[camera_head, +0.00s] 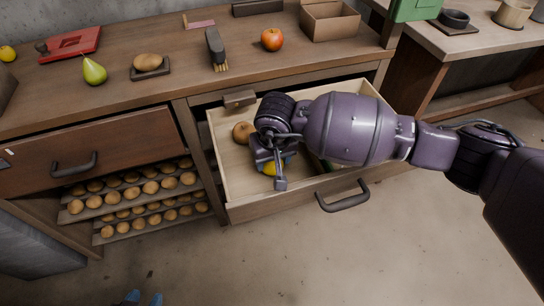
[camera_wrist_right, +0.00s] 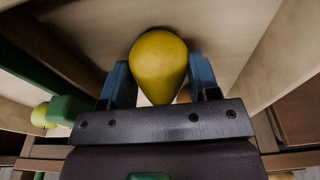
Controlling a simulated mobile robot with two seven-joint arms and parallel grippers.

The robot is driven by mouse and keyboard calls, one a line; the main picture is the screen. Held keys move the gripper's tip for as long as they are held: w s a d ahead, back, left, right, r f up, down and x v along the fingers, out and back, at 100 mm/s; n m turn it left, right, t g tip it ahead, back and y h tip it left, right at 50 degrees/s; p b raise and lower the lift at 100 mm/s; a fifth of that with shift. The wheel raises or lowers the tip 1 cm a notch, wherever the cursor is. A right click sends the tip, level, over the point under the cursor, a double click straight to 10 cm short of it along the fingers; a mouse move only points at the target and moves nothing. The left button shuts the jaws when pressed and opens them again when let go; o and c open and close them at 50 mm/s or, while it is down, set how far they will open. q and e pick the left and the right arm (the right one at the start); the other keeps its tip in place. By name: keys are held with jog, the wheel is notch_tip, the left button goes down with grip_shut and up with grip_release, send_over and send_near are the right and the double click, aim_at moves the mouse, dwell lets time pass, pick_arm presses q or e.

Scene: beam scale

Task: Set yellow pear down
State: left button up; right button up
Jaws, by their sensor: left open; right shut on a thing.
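The yellow pear (camera_head: 271,170) is inside the open drawer (camera_head: 250,208), mostly covered by my right gripper (camera_head: 275,172) in the head view. In the right wrist view the pear (camera_wrist_right: 158,62) sits between the two blue fingers of my right gripper (camera_wrist_right: 160,84), which is shut on it. Whether the pear touches the drawer floor is hidden. Only the blue fingertips of my left gripper (camera_head: 143,299) show at the bottom edge of the head view, apart and empty, over the floor.
A brown round item (camera_head: 242,132) lies in the drawer left of my right gripper.

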jog(key=shift+f, duration=0.2)
jog(key=o, duration=1)
jog(key=shift+r, duration=0.1)
jog(key=shift+r, duration=0.5)
jog(key=r+p, duration=0.1)
jog(key=r, duration=0.2)
jog(key=s+r, duration=0.1)
jog(key=r, duration=0.3)
jog(key=r+p, duration=0.1)
jog(key=r, duration=0.3)
jog(key=shift+s+d+r+p, duration=0.1)
jog(key=shift+s+d+p, duration=0.2)
jog(key=shift+s, duration=0.05)
